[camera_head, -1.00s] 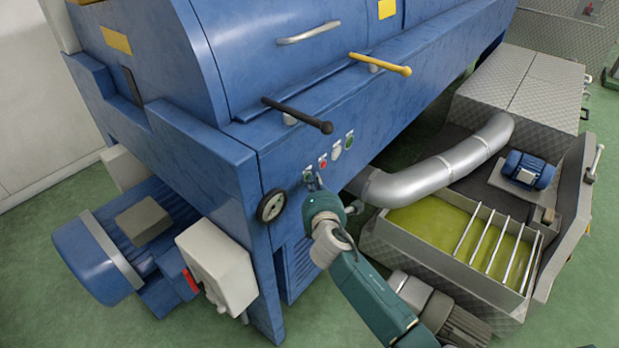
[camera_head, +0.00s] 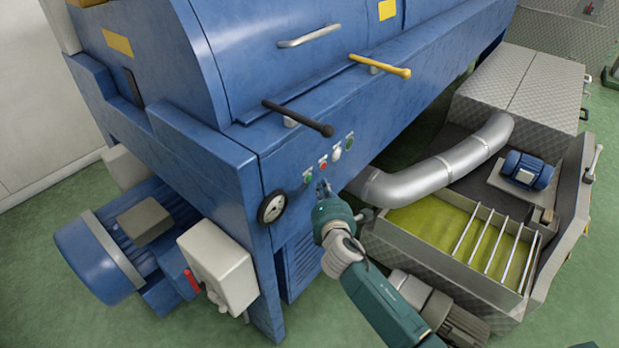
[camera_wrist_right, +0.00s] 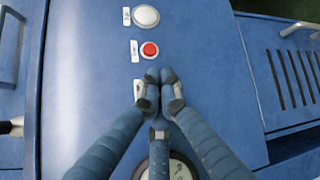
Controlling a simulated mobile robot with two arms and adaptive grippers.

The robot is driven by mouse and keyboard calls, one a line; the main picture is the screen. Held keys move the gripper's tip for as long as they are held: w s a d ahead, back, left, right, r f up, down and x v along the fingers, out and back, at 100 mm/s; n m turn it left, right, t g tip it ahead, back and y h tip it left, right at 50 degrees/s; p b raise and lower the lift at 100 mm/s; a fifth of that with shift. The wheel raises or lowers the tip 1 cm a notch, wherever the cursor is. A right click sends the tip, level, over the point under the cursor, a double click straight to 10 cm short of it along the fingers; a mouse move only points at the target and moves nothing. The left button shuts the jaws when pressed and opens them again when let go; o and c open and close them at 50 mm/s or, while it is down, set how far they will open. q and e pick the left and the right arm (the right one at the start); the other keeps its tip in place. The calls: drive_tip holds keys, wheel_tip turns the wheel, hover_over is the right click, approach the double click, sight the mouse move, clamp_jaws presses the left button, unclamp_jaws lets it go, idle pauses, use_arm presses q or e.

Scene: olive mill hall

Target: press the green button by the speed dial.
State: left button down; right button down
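The green button (camera_head: 308,176) by the dial sits at the lower left end of a slanting row on the blue machine's front. The round white-faced dial (camera_head: 271,206) is to its lower left, and shows partly at the bottom of the wrist view (camera_wrist_right: 172,170). My right gripper (camera_head: 323,187) has its fingertips just right of and below the green button. In the wrist view my right gripper's fingertips (camera_wrist_right: 160,75) are together and empty, just below the red button. They hide the green button there; only its pale label (camera_wrist_right: 138,90) shows. My left gripper is out of view.
A black-handled lever (camera_head: 297,116) and a yellow lever (camera_head: 380,65) stick out above. A silver pipe (camera_head: 435,172) runs at right.

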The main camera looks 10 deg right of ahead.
drive_tip(key=shift+s+d+r+p, duration=0.1)
drive_tip(key=shift+s+d+p, duration=0.2)
drive_tip(key=shift+s+d, duration=0.4)
drive_tip(key=shift+s+d+p, duration=0.25)
drive_tip(key=shift+s+d, duration=0.2)
drive_tip(key=shift+s, duration=0.35)
drive_tip(key=s+d+f+m+g+b, duration=0.1)
drive_tip(key=s+f+m+g, duration=0.15)
drive_tip(key=s+f, duration=0.65)
drive_tip(key=s+f+m+g, duration=0.2)
drive_tip(key=s+f+m, duration=0.15)
drive_tip(key=f, duration=0.95)
drive_tip(key=s+d+f+m+g+b, duration=0.1)
drive_tip(key=s+f+m+g, duration=0.2)
drive_tip(key=s+f, duration=0.65)
drive_tip(key=s+f+m+g, duration=0.2)
drive_tip(key=s+f+m, duration=0.2)
drive_tip(key=s+f, duration=0.3)
drive_tip(key=s+f+m+g+y+b, duration=0.1)
drive_tip(key=s+f+m, duration=0.3)
drive_tip(key=s, duration=1.3)
drive_tip(key=s+f+m+g, duration=0.3)
drive_tip(key=s+f, duration=0.6)
drive_tip(key=s, duration=0.3)
drive_tip(key=shift+d+f+m+g+y, duration=0.3)
drive_tip(key=shift+d+f+m+g, duration=0.05)
drive_tip(key=shift+d+m+g, duration=0.1)
